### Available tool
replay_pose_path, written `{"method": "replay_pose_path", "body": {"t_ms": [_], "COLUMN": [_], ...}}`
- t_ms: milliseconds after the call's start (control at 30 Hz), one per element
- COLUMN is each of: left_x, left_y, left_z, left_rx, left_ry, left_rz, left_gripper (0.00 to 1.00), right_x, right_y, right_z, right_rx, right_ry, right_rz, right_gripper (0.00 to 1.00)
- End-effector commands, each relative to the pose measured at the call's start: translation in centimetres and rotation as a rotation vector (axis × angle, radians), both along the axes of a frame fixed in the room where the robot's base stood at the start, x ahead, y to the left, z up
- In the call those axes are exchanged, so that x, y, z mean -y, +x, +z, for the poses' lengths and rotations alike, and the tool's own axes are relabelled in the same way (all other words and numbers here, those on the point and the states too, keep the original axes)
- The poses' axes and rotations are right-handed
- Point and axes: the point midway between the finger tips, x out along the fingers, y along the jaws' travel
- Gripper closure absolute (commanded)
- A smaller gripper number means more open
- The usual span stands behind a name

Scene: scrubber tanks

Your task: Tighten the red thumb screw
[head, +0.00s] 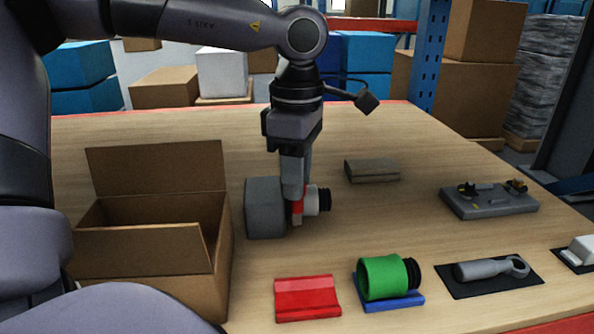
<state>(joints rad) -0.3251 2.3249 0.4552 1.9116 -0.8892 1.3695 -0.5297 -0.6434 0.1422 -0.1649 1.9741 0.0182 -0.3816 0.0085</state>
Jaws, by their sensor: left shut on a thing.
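My right gripper is not in view.
An open cardboard box (160,240) stands left of the tank. In front are a red holder (307,298), a green cylinder (382,277) on a blue base, and a grey tool (485,269) on a black mat. A grey fixture (488,203) lies right. The table behind is mostly clear.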

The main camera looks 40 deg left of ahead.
Motion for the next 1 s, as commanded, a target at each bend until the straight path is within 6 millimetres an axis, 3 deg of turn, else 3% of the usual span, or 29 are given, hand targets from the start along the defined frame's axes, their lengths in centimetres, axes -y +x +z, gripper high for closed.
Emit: {"method": "replay_pose_path", "body": {"t_ms": [1000], "left_x": [0.00], "left_y": [0.11], "left_z": [0.29], "left_rx": [0.006], "left_ry": [0.001], "left_rz": [-0.965], "left_gripper": [1.00], "right_x": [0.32], "right_y": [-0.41], "right_z": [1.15], "right_rx": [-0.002], "right_ry": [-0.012], "right_rz": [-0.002], "right_gripper": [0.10]}}
